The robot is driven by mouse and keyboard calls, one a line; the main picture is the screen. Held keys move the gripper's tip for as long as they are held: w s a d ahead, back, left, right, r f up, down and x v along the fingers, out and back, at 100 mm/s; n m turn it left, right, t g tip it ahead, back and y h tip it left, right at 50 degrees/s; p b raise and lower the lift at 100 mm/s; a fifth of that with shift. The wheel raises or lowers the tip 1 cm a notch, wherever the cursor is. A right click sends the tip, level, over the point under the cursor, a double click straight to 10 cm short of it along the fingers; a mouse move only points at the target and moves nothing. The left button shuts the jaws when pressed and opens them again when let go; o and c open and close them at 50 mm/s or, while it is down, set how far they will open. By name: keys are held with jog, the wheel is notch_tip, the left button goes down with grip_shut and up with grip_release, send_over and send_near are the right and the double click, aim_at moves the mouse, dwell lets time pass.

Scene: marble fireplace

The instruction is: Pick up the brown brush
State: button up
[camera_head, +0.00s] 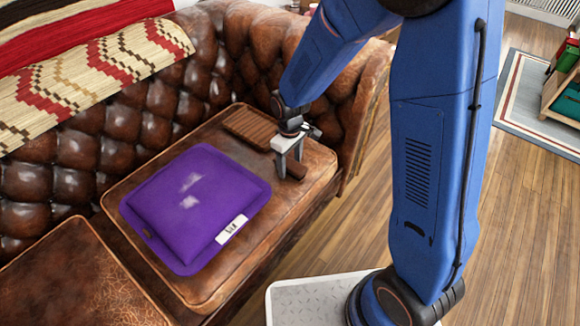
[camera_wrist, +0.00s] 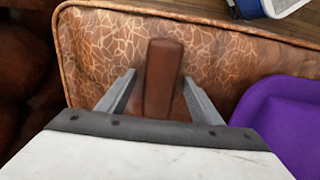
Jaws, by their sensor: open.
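The brown brush (camera_wrist: 162,75) lies on the leather sofa cushion (camera_wrist: 95,45) and looks like a narrow, reddish-brown block in the wrist view. My gripper (camera_wrist: 160,90) is open, with one finger on each side of the brush and a gap on both sides. The near end of the brush is hidden behind the gripper body. In the head view, my gripper (camera_head: 287,175) points down at the right part of the cushion, and the end of the brush (camera_head: 296,170) shows beside the fingers.
A purple pillow (camera_head: 195,205) lies left of my gripper, and also shows at the right of the wrist view (camera_wrist: 285,125). A brown slatted object (camera_head: 250,127) lies behind the gripper. The tufted sofa arm (camera_head: 345,110) rises to the right. Wooden floor (camera_head: 525,220) lies beyond.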

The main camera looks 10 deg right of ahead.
aim_at(290, 163)
jog(key=c, duration=1.3)
jog(key=shift+r, duration=0.15)
notch_tip(290, 163, up, 18)
jog(key=shift+f, duration=0.1)
